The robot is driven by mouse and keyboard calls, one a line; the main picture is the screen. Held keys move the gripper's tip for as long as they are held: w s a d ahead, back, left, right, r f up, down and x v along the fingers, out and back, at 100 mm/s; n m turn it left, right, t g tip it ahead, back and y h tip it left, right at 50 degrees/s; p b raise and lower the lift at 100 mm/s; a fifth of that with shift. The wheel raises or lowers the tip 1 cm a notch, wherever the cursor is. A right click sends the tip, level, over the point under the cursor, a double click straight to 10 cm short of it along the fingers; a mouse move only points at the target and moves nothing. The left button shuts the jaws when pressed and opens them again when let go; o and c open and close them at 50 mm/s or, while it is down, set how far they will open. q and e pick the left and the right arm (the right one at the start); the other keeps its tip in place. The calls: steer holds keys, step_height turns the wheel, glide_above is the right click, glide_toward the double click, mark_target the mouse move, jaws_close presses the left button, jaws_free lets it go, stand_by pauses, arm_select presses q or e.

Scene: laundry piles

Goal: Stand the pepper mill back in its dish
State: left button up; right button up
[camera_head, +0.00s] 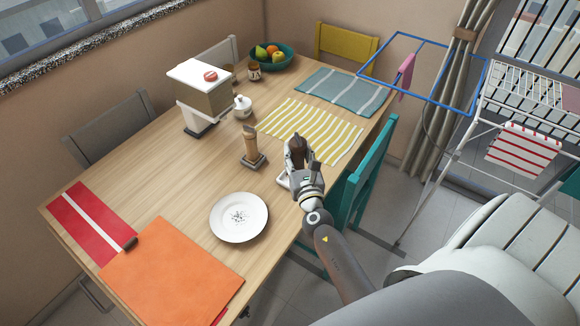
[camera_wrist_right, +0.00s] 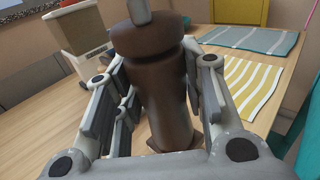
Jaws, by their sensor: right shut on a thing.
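My right gripper (camera_head: 298,160) is shut on a dark brown pepper mill (camera_head: 297,145), over the table's right side. The mill also shows in the right wrist view (camera_wrist_right: 152,85), roughly upright between the two fingers, with a pale metal knob on top. Its foot is mostly hidden by the gripper, so I cannot tell whether it touches anything. A light wooden mill (camera_head: 250,143) stands upright in a small dark square dish (camera_head: 261,161), left of my gripper. Any second dish under the brown mill is not clearly visible. My left gripper is not in view.
A white plate (camera_head: 258,208) with dark specks lies in front. An orange cloth (camera_head: 165,275) and red mat (camera_head: 85,215) lie at left. A yellow striped mat (camera_head: 320,140), white sugar pot (camera_head: 242,106), box-like appliance (camera_head: 205,95) and fruit bowl (camera_head: 287,60) are farther back. A teal chair (camera_head: 372,180) stands right.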

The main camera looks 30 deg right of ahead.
steer(key=w+f+b, duration=0.2)
steer(key=f+b, duration=0.1)
steer(key=w+d+f+b, duration=0.1)
steer(key=w+f+b, duration=0.1)
steer(key=f+b, duration=0.1)
steer(key=w+f+b, duration=0.2)
steer(key=f+b, duration=0.1)
steer(key=shift+w+d+f+b, duration=0.1)
steer(key=shift+d+f+b, duration=0.15)
steer(key=shift+b, duration=0.1)
steer(key=shift+f, duration=0.15)
steer(key=o, duration=1.2)
